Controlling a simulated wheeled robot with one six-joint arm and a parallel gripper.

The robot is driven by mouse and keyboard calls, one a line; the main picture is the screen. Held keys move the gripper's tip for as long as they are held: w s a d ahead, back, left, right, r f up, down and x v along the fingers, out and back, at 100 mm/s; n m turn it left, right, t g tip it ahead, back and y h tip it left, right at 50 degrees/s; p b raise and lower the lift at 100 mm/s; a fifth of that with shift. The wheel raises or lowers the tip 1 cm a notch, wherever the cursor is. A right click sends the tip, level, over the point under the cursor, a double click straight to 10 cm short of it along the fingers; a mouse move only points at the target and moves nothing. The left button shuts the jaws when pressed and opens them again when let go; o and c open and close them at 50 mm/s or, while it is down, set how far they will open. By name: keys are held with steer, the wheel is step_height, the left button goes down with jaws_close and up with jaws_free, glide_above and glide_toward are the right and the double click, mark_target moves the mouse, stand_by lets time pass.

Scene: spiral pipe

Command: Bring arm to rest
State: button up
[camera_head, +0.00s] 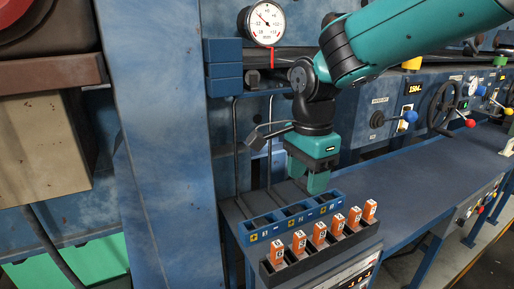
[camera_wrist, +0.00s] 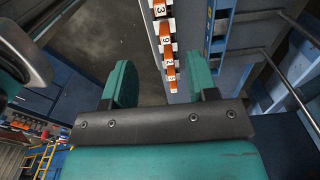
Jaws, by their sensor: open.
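My gripper (camera_head: 308,182) is at the end of the teal arm in the head view, pointing down just above the back of a blue tray (camera_head: 252,236) with several compartments. In the wrist view my gripper (camera_wrist: 162,88) shows two teal fingers spread wide, with nothing between them. It is open and empty. The lower part of the fingers is close to the tray's far edge; I cannot tell whether they touch it.
Several orange numbered blocks (camera_head: 320,232) stand in a dark rack (camera_head: 302,266) in front of the tray. They also show in the wrist view (camera_wrist: 170,72). A blue post (camera_head: 160,130) stands left. A handwheel (camera_head: 446,106) and levers line the right panel. The blue bench (camera_head: 400,190) is clear rightward.

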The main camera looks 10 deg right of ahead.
steer(key=s+a+f+n+y+b, duration=0.2)
steer(key=s+n, duration=0.7)
steer(key=n, duration=0.2)
steer(key=s+a+f+n+y+b, duration=0.2)
steer(key=s+n+b, duration=0.1)
steer(key=s+n, duration=0.6)
steer(key=shift+s+a+f+n, duration=0.25)
steer(key=shift+f+n, duration=0.1)
steer(key=shift+n, duration=0.85)
steer(key=shift+c, duration=0.8)
